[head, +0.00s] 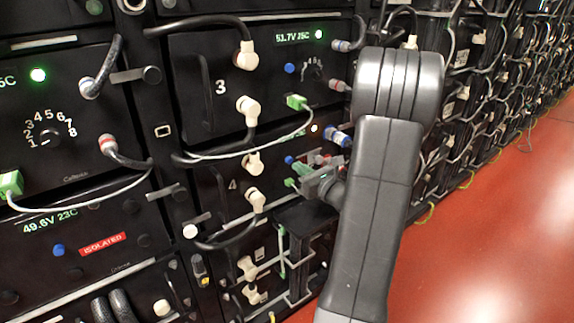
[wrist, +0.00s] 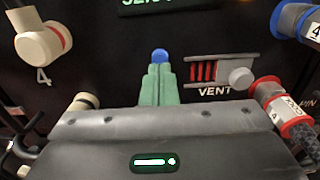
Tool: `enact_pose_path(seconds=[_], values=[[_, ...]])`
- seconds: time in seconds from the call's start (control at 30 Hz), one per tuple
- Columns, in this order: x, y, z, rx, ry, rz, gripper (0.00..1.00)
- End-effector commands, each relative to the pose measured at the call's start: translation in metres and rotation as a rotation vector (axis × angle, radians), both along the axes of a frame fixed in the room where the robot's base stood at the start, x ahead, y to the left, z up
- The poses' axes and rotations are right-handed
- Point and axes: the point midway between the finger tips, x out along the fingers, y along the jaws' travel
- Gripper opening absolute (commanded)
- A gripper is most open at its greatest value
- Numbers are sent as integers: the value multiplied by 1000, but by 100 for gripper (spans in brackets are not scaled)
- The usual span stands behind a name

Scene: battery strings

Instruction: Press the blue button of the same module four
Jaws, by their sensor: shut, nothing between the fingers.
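Module four (head: 232,185) is a black unit below module 3 in the head view, partly hidden by my arm. Its small blue button (wrist: 160,54) shows in the wrist view, straight beyond the tips of my gripper (wrist: 157,70). The button also shows in the head view (head: 289,160). My gripper has green fingers that are shut together and empty. In the wrist view the fingertips cover the area just below the button; whether they touch it I cannot tell. In the head view my gripper (head: 291,182) is close to the module's front.
Right of the button is a VENT slider (wrist: 238,77) with red slots. A white connector (wrist: 42,42) marked 4, a red-collared connector (wrist: 275,105) and a blue connector (wrist: 295,20) stick out around it. Module 3 (head: 215,60) hangs above with cables. Red floor (head: 480,240) is clear at right.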

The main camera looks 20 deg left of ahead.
Motion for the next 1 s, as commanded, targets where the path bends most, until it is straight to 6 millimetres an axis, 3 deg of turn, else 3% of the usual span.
enact_pose_path(seconds=[1.0], values=[[10,13,0,-1,-1,1,0]])
